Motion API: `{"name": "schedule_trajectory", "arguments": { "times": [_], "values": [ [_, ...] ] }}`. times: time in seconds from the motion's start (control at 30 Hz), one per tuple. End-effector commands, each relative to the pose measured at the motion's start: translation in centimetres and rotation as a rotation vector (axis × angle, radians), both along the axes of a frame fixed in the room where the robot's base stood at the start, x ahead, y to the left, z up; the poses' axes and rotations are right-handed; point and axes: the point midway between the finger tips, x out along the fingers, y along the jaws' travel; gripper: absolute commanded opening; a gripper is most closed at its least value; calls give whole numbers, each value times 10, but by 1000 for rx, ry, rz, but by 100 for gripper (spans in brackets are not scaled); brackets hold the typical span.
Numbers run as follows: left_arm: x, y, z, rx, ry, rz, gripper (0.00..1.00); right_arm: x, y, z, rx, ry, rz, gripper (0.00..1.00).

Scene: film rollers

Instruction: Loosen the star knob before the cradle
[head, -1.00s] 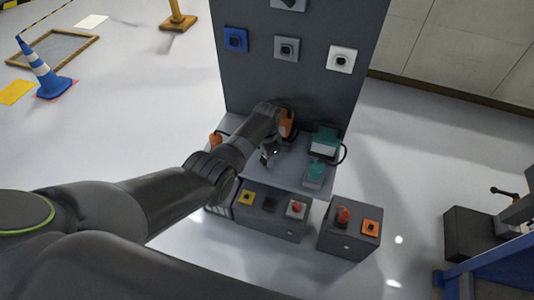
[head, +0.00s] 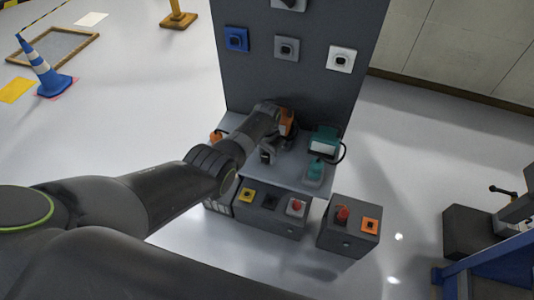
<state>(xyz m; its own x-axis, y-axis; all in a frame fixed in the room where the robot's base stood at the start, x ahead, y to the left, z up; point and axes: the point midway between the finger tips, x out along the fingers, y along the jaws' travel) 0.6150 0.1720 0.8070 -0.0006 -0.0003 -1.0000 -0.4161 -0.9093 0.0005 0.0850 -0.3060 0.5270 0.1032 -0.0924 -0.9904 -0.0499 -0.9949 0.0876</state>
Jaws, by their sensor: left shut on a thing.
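My left gripper (head: 267,157) points down at the grey shelf (head: 290,176) in front of the dark upright panel. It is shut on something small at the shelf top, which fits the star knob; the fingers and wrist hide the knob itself. An orange holder (head: 288,124) stands just behind and to the right of the gripper, partly covered by my wrist. A teal holder (head: 324,142) with a pale front stands further right on the shelf. I cannot tell which of these is the cradle. My right gripper is not in view.
Below the shelf is a dark box with a yellow switch (head: 247,195) and a red button (head: 297,206). A separate box (head: 349,240) with a red knob stands to its right. The panel (head: 300,85) rises close behind the gripper. A blue striped cone (head: 46,70) stands far left.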

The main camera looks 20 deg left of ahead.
Motion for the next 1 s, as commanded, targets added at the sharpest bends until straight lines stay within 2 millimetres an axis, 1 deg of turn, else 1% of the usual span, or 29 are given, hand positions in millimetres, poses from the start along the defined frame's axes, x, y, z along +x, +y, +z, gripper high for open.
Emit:
{"name": "schedule_trajectory", "arguments": {
  "times": [0.23,0.27,0.4,0.67,0.77,0.87,1.0],
  "values": [
    [1,1,1,2,-1,-1,18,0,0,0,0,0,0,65],
    [1,1,1,2,-1,-1,45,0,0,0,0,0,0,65],
    [1,0,1,1,0,-1,63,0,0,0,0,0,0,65],
    [0,0,0,1,0,-1,63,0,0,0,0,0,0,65],
    [1,0,4,0,-2,-2,63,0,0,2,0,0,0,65],
    [1,0,13,0,-2,-2,63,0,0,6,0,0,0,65],
    [0,0,33,0,-3,-1,63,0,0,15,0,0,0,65]
  ]
}}
